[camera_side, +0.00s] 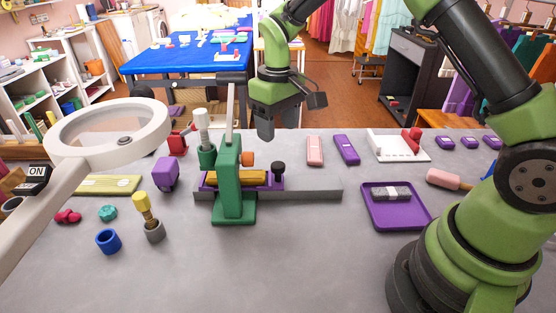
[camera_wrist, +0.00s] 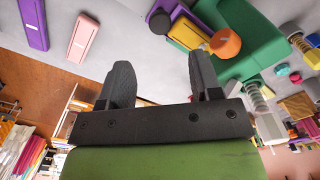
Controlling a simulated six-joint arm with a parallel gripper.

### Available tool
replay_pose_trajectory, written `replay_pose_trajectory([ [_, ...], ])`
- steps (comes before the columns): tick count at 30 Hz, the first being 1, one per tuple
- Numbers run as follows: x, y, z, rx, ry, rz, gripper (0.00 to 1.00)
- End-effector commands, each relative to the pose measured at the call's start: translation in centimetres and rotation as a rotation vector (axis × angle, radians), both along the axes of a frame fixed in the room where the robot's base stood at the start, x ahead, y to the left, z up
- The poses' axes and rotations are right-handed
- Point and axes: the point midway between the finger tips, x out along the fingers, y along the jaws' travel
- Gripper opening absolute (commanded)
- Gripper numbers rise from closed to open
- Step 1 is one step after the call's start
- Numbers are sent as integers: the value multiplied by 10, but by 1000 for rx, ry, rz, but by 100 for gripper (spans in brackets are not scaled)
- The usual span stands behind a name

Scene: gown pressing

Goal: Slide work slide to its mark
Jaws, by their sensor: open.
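The work slide (camera_side: 209,183) is a purple carriage on a grey rail (camera_side: 318,190), carrying a yellow block (camera_side: 252,178) and, at its right end, a black knob (camera_side: 278,168). A green press (camera_side: 235,190) stands over it and hides its middle. In the wrist view the black knob (camera_wrist: 160,21), yellow block (camera_wrist: 187,33) and green press (camera_wrist: 265,45) are at the top. My gripper (camera_side: 265,134) hangs open and empty above and behind the rail, apart from the knob; its two fingers (camera_wrist: 162,80) show in the wrist view. I cannot make out the mark.
A white magnifier ring (camera_side: 108,128) stands at left, near a yellow-topped tool (camera_side: 142,203) and blue ring (camera_side: 108,241).

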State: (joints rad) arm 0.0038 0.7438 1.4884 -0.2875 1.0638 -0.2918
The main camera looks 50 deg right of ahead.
Motion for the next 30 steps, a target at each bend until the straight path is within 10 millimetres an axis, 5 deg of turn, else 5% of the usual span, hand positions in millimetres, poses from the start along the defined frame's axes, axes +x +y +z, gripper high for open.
replay_pose_trajectory([
  [12, -1, 0, -73, 1, 4, -3, 58],
  [26, -1, 0, -88, 1, -1, -2, 58],
  [30, -1, 0, -88, 1, -1, -2, 26],
])
